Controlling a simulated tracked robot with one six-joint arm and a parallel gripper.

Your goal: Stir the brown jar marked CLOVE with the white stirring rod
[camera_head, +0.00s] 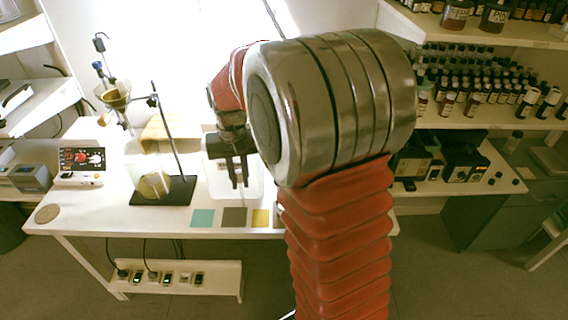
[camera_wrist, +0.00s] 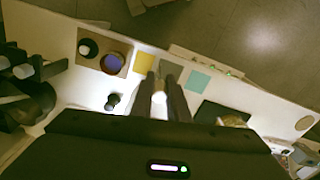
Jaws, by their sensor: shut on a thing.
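My gripper (camera_head: 238,178) hangs over the white bench, in front of a clear, box-like container in the head view. In the wrist view my gripper (camera_wrist: 162,88) has its two dark fingers close together on a small pale thing, seen end-on, which looks like the white stirring rod (camera_wrist: 159,104). The rod cannot be made out in the head view. Two round jars, a dark one (camera_wrist: 88,48) and a bluish-dark one (camera_wrist: 113,63), sit on a brown square at the upper left of the wrist view. No CLOVE label is readable, and my arm hides that spot in the head view.
Teal (camera_head: 202,217), olive (camera_head: 234,217) and yellow (camera_head: 261,217) squares lie along the bench's front. A stand with a dark base (camera_head: 165,190) and a glass vessel is left of my gripper. A small black-and-white item (camera_wrist: 113,101) stands near the jars. Bottle shelves are at right.

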